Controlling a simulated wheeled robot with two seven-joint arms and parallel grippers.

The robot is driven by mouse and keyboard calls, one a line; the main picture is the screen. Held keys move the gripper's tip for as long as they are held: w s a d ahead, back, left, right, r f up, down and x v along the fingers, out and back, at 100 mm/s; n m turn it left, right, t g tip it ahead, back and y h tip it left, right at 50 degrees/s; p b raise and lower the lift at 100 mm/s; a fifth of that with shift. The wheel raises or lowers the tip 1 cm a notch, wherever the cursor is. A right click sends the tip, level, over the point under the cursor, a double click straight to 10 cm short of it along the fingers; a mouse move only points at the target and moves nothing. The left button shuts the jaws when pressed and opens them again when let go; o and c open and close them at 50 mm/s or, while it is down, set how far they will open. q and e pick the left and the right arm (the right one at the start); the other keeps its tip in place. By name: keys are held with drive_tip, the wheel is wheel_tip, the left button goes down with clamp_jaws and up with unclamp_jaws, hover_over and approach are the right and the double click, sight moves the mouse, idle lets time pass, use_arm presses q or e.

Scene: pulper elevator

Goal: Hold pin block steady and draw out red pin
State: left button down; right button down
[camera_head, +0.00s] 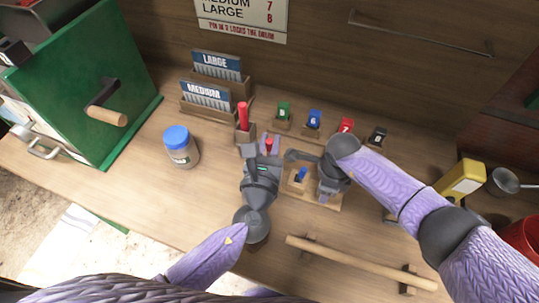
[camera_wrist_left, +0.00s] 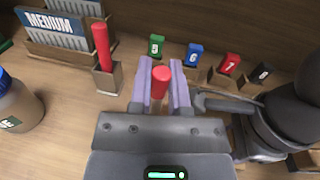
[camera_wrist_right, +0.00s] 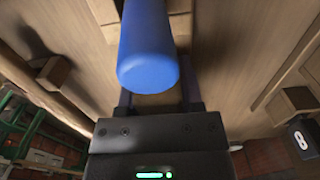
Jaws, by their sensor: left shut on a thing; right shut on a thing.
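A red pin (camera_head: 268,145) stands between the fingers of my left gripper (camera_head: 269,147), which is shut on it; its round top shows in the left wrist view (camera_wrist_left: 160,76). Its lower end is hidden. The wooden pin block (camera_head: 289,187) sits to the right of it, with a short blue pin (camera_head: 301,174) rising from it. My right gripper (camera_head: 312,182) is shut at the block; its fingertips are mostly hidden. In the right wrist view a blue cylinder (camera_wrist_right: 148,60) covers much of the space between the fingers.
Another red rod (camera_head: 243,115) stands in a wooden holder at the left. Green (camera_head: 283,111), blue (camera_head: 314,119), red (camera_head: 346,127) and black (camera_head: 377,136) numbered blocks stand behind. A blue-lidded jar (camera_head: 180,147) is left. A wooden bar (camera_head: 350,260) lies in front.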

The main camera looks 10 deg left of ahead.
drive_tip(key=shift+s+f, duration=0.1)
drive_tip(key=shift+c, duration=0.8)
unclamp_jaws()
wheel_tip(320, 180, up, 12)
drive_tip(key=shift+f, duration=0.15)
drive_tip(key=shift+r, duration=0.2)
